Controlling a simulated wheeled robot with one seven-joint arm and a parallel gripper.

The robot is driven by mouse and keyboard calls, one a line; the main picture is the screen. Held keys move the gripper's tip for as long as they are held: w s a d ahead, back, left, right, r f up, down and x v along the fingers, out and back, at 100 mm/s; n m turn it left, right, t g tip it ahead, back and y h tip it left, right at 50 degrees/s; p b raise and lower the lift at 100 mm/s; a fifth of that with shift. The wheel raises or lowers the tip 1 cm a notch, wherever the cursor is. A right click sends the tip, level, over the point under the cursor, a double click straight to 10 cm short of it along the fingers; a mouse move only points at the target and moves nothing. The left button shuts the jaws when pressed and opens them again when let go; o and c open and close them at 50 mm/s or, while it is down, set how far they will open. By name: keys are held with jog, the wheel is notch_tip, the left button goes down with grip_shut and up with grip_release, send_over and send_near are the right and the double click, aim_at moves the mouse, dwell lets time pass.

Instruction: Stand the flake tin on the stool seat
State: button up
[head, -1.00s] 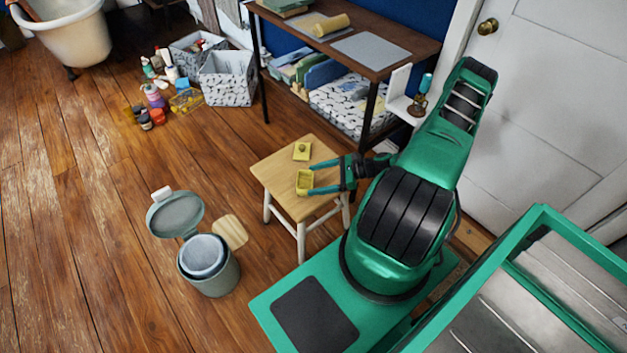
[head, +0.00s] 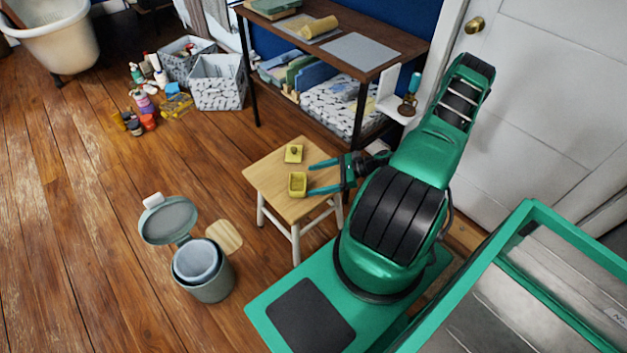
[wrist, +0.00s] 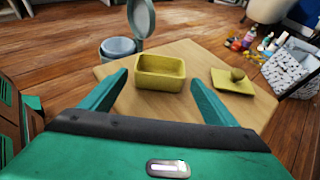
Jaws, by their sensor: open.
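The stool (head: 273,187) has a light wooden seat and white legs. On its seat stands a small yellow open-topped box (head: 298,184), which looks like the flake tin. It also shows upright in the wrist view (wrist: 160,72), with its hollow inside visible. A yellow square lid with a knob (head: 293,154) lies apart from it on the seat. My gripper (head: 309,178) is open, its fingers on the right side of the tin in the head view. In the wrist view the tin stands just beyond the fingertips (wrist: 158,84), not gripped.
A grey pedal bin (head: 203,268) with its lid up stands left of the stool. A wooden desk (head: 357,54) is behind. Bottles (head: 147,103) and patterned baskets (head: 217,82) stand on the floor.

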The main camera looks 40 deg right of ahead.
jog(key=shift+s+d+r, duration=0.2)
jog(key=shift+s+d, duration=0.15)
jog(key=shift+d, duration=0.05)
dwell(0.4)
jog(key=v, duration=1)
jog(key=shift+s+d, duration=0.2)
jog(key=shift+d, duration=0.05)
jog(key=shift+r, duration=0.1)
jog(key=s+a+r+n+g+h, duration=0.1)
jog(key=a+r+n+g+h, duration=0.2)
jog(key=r, duration=0.6)
jog(key=s+a+r+n+g+h, duration=0.1)
jog(key=r+n+g, duration=0.2)
jog(key=r+n, duration=0.45)
jog(key=s+a+r+n+g+h, duration=0.15)
jog(key=r+g, duration=0.25)
jog(key=r, duration=0.6)
jog(key=s+a+r+n+h, duration=0.2)
jog(key=s+a+r+n, duration=0.1)
jog(key=s+a+r, duration=0.2)
jog(key=s+a+r+n+t+h, duration=0.1)
jog(key=s+a+r+n, duration=0.3)
jog(key=s+r, duration=0.4)
jog(key=shift+s+a+r+n+h, duration=0.25)
jog(key=shift+a+r+h, duration=0.45)
jog(key=shift+r, duration=0.35)
